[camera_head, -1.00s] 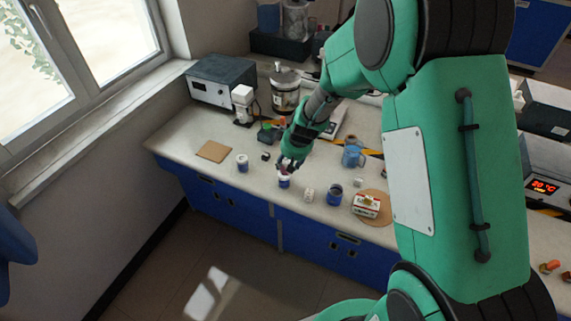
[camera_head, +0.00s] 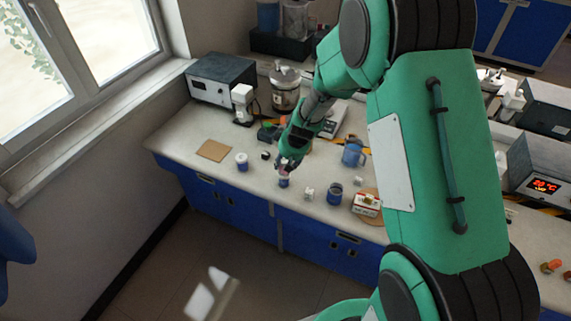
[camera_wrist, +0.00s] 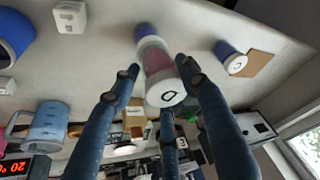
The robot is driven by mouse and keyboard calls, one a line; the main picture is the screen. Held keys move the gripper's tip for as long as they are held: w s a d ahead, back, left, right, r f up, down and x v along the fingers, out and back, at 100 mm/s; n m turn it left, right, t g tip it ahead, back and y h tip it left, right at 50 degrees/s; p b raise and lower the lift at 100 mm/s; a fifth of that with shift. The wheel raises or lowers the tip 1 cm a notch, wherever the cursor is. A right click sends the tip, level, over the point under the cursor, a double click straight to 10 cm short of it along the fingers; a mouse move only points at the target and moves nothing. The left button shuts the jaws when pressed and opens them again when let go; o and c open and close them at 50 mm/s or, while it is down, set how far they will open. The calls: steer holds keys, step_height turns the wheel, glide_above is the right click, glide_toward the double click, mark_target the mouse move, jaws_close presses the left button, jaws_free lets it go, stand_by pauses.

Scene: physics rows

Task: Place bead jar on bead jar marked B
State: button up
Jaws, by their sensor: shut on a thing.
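My gripper (camera_head: 286,162) is shut on a jar with a pink body (camera_head: 284,168). In the wrist view this held jar (camera_wrist: 157,63) sits between my fingers, its white lid facing the camera with a dark letter that looks like a D. A blue jar (camera_head: 283,183) stands upright on the bench directly below it. It also shows beyond the held jar in the wrist view (camera_wrist: 144,30). The held jar covers its lid, so its letter is hidden. I cannot tell whether the two jars touch. Another blue jar (camera_head: 242,163), its white lid marked C (camera_wrist: 237,64), stands to the left.
A brown square board (camera_head: 213,150) lies farther left. A dark blue cup (camera_head: 334,193), small white block (camera_head: 309,194), light blue jug (camera_head: 353,153) and red-and-white box (camera_head: 366,204) stand to the right. The bench is clear between the board and the C jar.

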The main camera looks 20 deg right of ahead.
steer(key=shift+f, duration=0.25)
steer(key=shift+f, duration=0.15)
steer(key=o, duration=1.2)
steer(key=shift+o, duration=0.2)
steer(key=shift+r, duration=0.2)
steer(key=shift+r, duration=0.35)
steer(key=p+v, duration=0.2)
steer(key=v, duration=0.9)
steer(key=shift+s, duration=0.2)
steer(key=shift+r, duration=0.2)
